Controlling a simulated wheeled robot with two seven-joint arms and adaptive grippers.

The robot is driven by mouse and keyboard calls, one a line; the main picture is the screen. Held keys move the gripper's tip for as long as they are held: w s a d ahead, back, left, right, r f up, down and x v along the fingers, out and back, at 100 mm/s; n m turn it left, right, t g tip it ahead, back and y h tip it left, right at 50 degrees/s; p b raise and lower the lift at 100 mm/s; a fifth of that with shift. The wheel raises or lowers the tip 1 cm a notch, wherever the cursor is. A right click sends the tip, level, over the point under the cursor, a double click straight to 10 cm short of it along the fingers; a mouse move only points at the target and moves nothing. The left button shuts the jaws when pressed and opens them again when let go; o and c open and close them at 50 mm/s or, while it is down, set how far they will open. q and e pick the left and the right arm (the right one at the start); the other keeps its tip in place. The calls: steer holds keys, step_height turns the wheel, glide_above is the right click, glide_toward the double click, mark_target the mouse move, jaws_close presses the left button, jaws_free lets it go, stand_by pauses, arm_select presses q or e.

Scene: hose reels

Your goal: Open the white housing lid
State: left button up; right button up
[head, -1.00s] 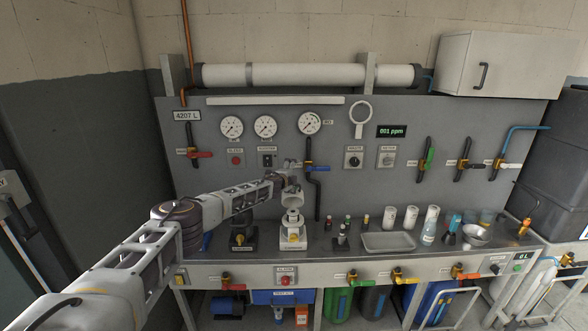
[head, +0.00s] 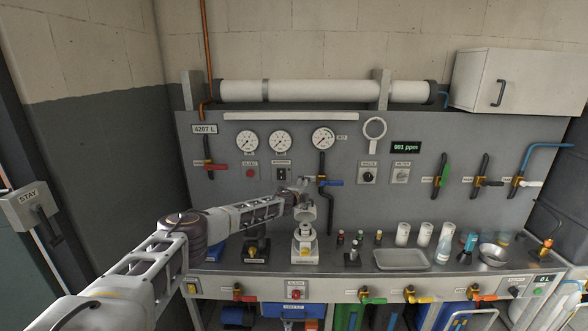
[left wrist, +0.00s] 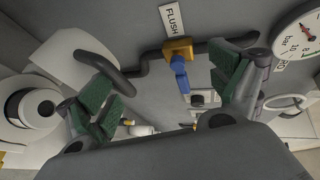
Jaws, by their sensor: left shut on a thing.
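The white housing (head: 305,251) stands on the bench, left of the small bottles. Its white lid (head: 307,212) is tilted up above the body, with its round inner side showing in the head view. My left gripper (head: 303,188) is at the top of the raised lid and shut on it. In the left wrist view the two green-padded fingers (left wrist: 165,88) stand apart. What they touch is not clear there. A round white part with a dark opening (left wrist: 35,108), likely of the housing, shows at the left. My right gripper is not in view.
Behind the gripper are a blue-handled valve (head: 331,183) with a dark pipe and pressure gauges (head: 280,141). A similar dark unit (head: 256,247) stands just left of the housing. Small bottles (head: 354,247) and a tray (head: 402,259) stand to the right.

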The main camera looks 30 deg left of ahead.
arm_select(q)
steer(key=r, duration=0.1)
steer(key=a+r, duration=0.1)
steer(key=r, duration=0.2)
steer(key=shift+w+a, duration=0.15)
steer(key=shift+w, duration=0.1)
steer(key=shift+s+r+y, duration=0.2)
steer(key=shift+s+y, duration=0.1)
steer(key=shift+c, duration=1)
steer(key=shift+s+r+t+p, duration=0.3)
steer(key=shift+s+r+p, duration=0.1)
steer(key=shift+s+r, duration=0.35)
steer(key=c, duration=0.6)
steer(key=shift+s+d+r, duration=0.25)
steer(key=shift+s+r, duration=0.05)
steer(key=shift+s, duration=0.2)
steer(key=shift+s+d+r, duration=0.2)
steer(key=shift+s+r, duration=0.1)
steer(key=shift+s, duration=0.2)
steer(key=shift+c, duration=0.4)
steer(key=s+r+p, duration=0.1)
steer(key=s+r, duration=0.4)
steer(key=r, duration=0.2)
steer(key=shift+s+a+r, duration=0.25)
steer(key=shift+s+a, duration=0.1)
steer(key=shift+s, duration=0.05)
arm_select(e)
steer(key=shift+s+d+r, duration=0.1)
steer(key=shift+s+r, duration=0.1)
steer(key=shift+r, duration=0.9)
